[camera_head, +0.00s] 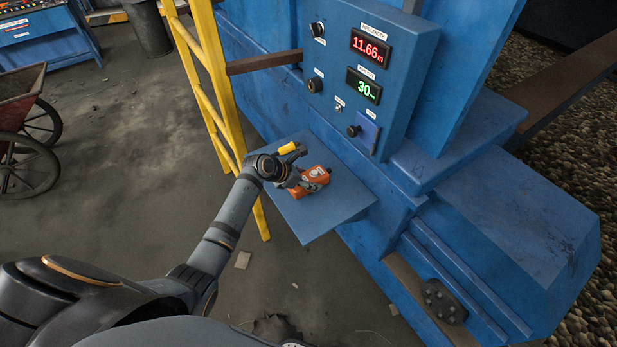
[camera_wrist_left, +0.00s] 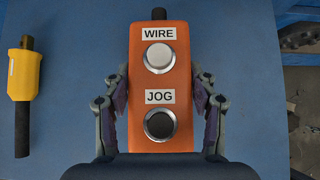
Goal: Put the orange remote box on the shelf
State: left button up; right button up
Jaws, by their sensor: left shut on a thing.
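The orange remote box (camera_head: 311,184) is at the blue shelf (camera_head: 345,204), which juts out from the blue machine below its control panel. In the left wrist view the box (camera_wrist_left: 160,95) shows a light button marked WIRE and a dark button marked JOG. My left gripper (camera_head: 303,182) is shut on the box, and in the left wrist view its fingers (camera_wrist_left: 160,100) lie along both sides. I cannot tell whether the box touches the shelf or is held just above it. My right gripper is not in view.
A yellow-and-black tool (camera_head: 289,148) lies at the shelf's back left; it also shows in the left wrist view (camera_wrist_left: 24,80). A yellow ladder (camera_head: 212,90) stands left of the shelf. The control panel (camera_head: 362,80) rises behind it. The shelf's front right is bare.

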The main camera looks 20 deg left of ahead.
pick_arm(q)
jog(key=o, duration=1.2)
jog(key=shift+c, duration=0.2)
jog(key=o, duration=0.3)
jog(key=v, duration=1.2)
jog(key=shift+b, duration=0.35)
jog(key=shift+s+a, duration=0.1)
